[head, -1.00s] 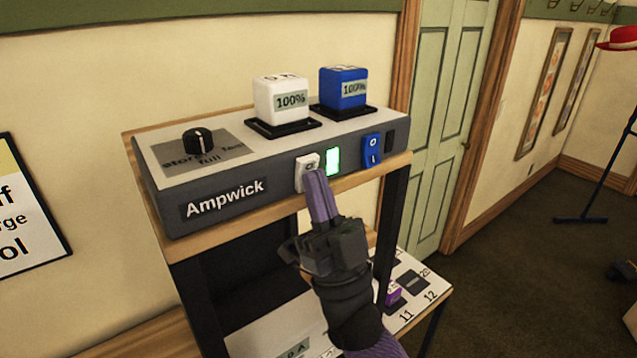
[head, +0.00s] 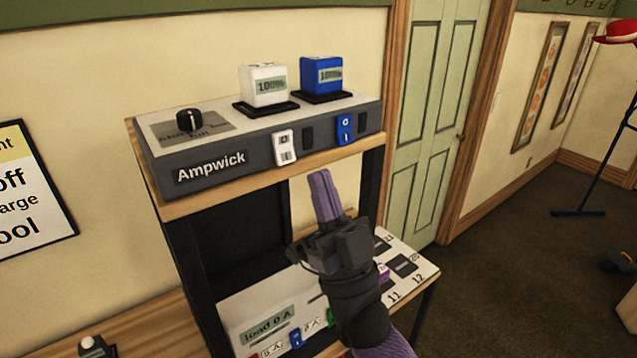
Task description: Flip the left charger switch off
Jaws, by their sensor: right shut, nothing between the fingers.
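The grey Ampwick charger (head: 160,184) stands on a wooden shelf. Its left switch (head: 285,147) is a white rocker on the front face, now in full view. The small window (head: 308,137) beside it is dark. The right switch (head: 345,129) is a blue rocker. A white cube (head: 263,86) and a blue cube (head: 322,76) sit in black cradles on top; both displays appear to read 100%, blurred. My right gripper (head: 322,178) is shut and empty, below and right of the white switch, apart from it. My left gripper is not in view.
A black dial (head: 189,120) sits on the charger's top left. Below is a lower panel (head: 262,332) reading "load 0 A", with small switches and numbered slots. A wall sign (head: 35,195) hangs at left. A green door (head: 430,120) and open floor lie to the right.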

